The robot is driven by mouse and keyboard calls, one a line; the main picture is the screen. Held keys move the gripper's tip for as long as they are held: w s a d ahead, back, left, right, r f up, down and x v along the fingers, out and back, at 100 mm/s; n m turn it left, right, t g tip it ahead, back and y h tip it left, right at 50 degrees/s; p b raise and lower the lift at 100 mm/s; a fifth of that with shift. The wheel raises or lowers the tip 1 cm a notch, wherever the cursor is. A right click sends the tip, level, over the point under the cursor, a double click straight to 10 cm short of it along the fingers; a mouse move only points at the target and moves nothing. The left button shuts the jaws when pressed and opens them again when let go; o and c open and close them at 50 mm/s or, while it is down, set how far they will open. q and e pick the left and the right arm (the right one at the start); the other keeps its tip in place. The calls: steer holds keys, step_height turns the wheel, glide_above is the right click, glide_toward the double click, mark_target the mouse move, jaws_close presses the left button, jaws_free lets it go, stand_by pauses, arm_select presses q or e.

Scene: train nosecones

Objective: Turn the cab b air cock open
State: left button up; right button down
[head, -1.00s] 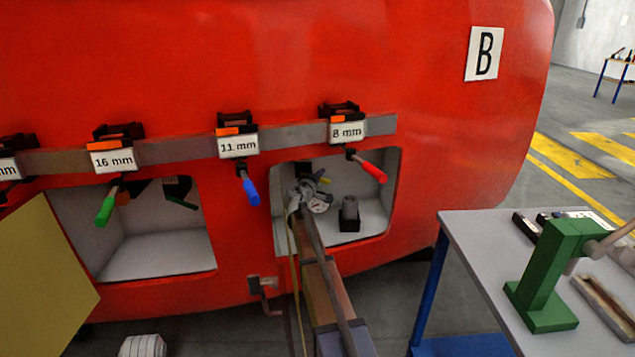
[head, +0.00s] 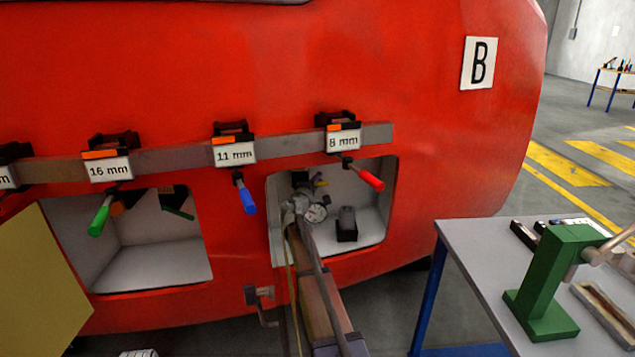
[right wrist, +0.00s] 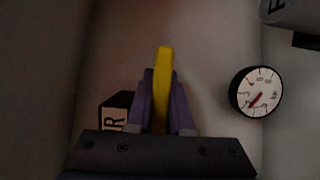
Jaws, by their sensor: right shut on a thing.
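The air cock's yellow handle (right wrist: 165,70) stands upright between the two fingers of my right gripper (right wrist: 160,98) in the right wrist view. The gripper is shut on it. A label ending in "R" (right wrist: 115,118) sits left of the fingers, partly hidden. A round gauge (right wrist: 256,92) with a red needle is to the right. In the head view my right gripper (head: 298,202) reaches into the right-hand recess of the red cab, and a small bit of yellow (head: 320,183) shows behind it. My left gripper is not in view.
Tools with red, blue and green handles hang from a rail (head: 285,149) above the recesses. A dark block (head: 346,226) stands in the right recess. A table (head: 463,239) with a green stand (head: 548,285) is at the right. A yellow panel (head: 45,285) is at the left.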

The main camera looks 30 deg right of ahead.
steer(key=c, duration=0.8)
jaws_free()
steer(key=shift+r, duration=0.2)
